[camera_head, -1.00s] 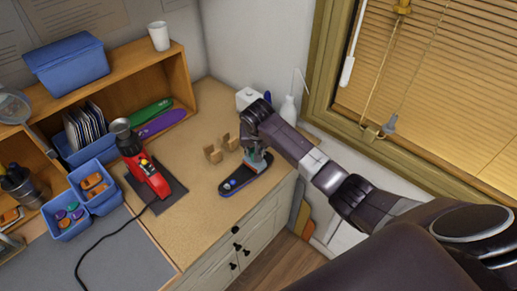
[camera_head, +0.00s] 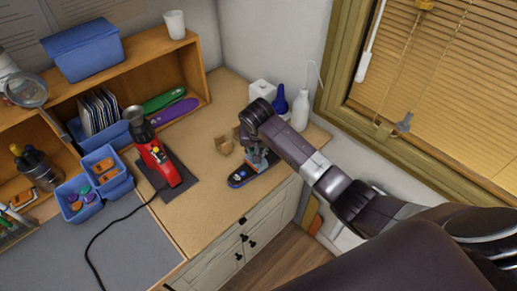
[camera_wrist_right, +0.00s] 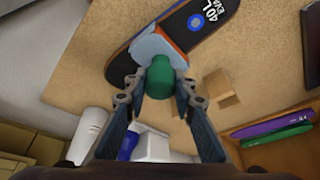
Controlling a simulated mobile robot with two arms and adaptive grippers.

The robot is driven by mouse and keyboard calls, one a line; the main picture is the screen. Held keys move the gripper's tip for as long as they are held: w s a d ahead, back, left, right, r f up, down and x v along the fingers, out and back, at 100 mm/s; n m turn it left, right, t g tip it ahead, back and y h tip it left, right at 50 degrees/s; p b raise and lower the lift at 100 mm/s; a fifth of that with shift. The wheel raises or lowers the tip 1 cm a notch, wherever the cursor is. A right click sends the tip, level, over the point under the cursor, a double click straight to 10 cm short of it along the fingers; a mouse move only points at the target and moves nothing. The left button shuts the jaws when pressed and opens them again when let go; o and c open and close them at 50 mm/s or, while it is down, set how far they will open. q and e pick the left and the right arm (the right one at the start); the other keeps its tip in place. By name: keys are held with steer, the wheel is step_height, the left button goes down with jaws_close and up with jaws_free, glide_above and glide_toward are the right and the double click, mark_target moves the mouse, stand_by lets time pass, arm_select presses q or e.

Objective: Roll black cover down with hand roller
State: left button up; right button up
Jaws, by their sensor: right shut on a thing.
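The black-covered insole (camera_head: 238,180), with a round blue mark and white lettering, lies on the bench near its front right edge. It also shows across the top of the right wrist view (camera_wrist_right: 178,22). My right gripper (camera_head: 257,156) is over its far part, pointing down. In the right wrist view my gripper (camera_wrist_right: 158,88) is shut on the green handle of the hand roller (camera_wrist_right: 160,74). The roller's pale blue-grey head is over the cover, with orange beside it; whether it touches cannot be told. My left gripper is not in view.
A small wooden stand (camera_head: 225,146) is close behind the insole. A white box (camera_head: 262,90), a blue bottle (camera_head: 280,100) and a white bottle (camera_head: 300,112) stand at the back right. A red tool (camera_head: 157,162) with a cable sits to the left. The bench between is clear.

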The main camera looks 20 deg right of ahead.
steer(key=shift+s+a+r, duration=0.1)
steer(key=shift+s+a, duration=0.35)
steer(key=shift+a, duration=0.75)
steer(key=shift+s+a+f, duration=0.1)
steer(key=shift+s+a, duration=0.35)
steer(key=shift+a, duration=0.8)
steer(key=shift+s+a+r, duration=0.1)
steer(key=shift+s+a, duration=0.35)
steer(key=shift+a, duration=0.75)
step_height(320, 180, up, 7)
steer(key=shift+w, duration=0.15)
steer(key=shift+r, duration=0.1)
